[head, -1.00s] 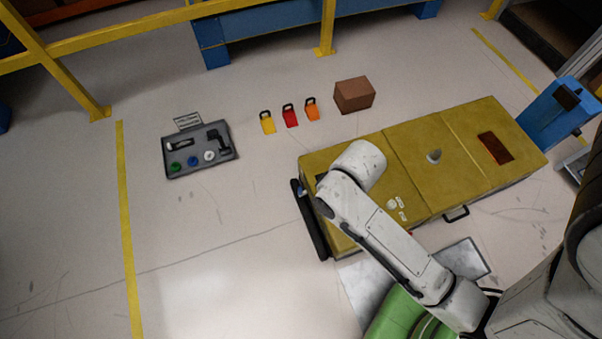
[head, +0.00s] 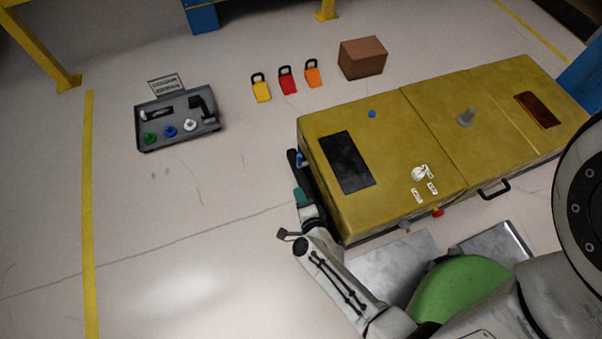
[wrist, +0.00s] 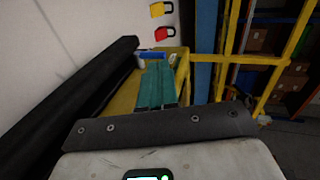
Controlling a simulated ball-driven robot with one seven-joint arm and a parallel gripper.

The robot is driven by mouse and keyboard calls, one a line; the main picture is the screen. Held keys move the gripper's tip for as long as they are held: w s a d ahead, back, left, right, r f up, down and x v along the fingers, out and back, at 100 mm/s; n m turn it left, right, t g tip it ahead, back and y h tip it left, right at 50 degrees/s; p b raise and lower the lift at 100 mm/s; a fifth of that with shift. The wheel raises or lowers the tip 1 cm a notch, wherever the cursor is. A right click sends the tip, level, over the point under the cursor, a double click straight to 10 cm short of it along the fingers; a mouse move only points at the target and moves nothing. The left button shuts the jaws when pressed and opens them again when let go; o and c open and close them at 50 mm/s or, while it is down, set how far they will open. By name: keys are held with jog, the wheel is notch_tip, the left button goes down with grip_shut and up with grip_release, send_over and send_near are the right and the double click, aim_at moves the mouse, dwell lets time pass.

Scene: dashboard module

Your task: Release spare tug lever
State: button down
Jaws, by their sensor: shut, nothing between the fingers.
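The yellow tug body (head: 385,190) lies low on the floor, with a black bumper bar (head: 309,185) along its left end. A small blue piece (head: 299,158), apparently a lever handle, sits at that end; it also shows in the wrist view (wrist: 151,55) just past my fingertips. My gripper (head: 300,191) with teal fingers is beside the bumper, pointing toward the blue piece. The fingers (wrist: 157,80) are shut and hold nothing. I cannot tell whether the tips touch the blue piece. The lever's mounting is hidden.
A grey tray (head: 178,118) with knobs and a black handle lies at left. Yellow (head: 261,90), red (head: 288,80) and orange (head: 312,73) padlock-shaped tags and a brown box (head: 363,58) lie behind the tug.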

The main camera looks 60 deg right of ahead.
jog(key=s+f+m+h, duration=0.1)
jog(key=s+d+f+m+g+h+b, duration=0.1)
jog(key=f, duration=0.1)
jog(key=shift+s+d, duration=0.15)
jog(key=b, duration=0.4)
send_near(300, 160)
jog(key=x, duration=0.5)
jog(key=shift+f, duration=0.35)
jog(key=shift+w+d, duration=0.4)
jog(key=shift+w, duration=0.1)
jog(key=shift+r+p, duration=0.25)
jog(key=shift+p, duration=0.25)
